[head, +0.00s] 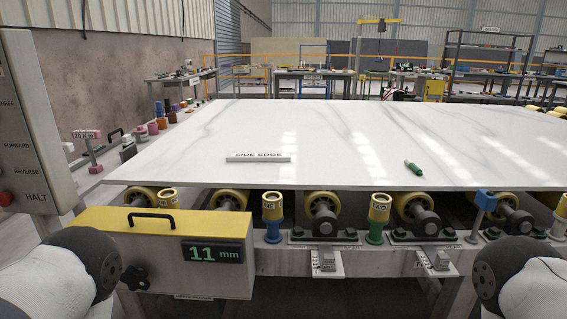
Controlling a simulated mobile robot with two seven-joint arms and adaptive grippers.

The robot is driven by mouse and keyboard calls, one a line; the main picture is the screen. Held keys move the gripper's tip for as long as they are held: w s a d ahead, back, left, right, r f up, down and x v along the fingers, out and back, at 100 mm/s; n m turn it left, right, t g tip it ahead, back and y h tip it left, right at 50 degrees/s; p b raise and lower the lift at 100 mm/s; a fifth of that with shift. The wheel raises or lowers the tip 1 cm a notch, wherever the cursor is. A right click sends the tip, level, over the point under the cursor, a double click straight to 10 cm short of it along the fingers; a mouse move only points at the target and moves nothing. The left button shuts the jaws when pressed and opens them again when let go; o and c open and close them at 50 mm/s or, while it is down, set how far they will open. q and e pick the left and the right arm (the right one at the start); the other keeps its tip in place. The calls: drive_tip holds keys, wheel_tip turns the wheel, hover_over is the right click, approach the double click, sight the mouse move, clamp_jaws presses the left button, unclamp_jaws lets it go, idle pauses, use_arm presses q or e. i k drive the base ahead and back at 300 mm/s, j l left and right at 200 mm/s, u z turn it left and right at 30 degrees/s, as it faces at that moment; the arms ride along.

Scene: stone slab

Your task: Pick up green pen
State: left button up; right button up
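A small green pen (413,168) lies on the white marble-patterned stone slab (310,130), right of the middle and near the slab's front edge. It lies at a slant, with a paler part toward its far end. My arms show only as rounded grey and black links in the bottom left and bottom right corners. Neither gripper is in view, and nothing touches the pen.
A "SIDE EDGE" block (258,157) lies on the slab's front left. A control panel (30,120) stands at left. The slab around the pen is clear.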

sight(410, 164)
drive_tip(key=i+l+z, duration=0.3)
drive_tip(key=i+l, duration=0.15)
drive_tip(key=i+l+z, duration=0.25)
drive_tip(key=i+l, duration=0.15)
drive_tip(key=i, duration=0.1)
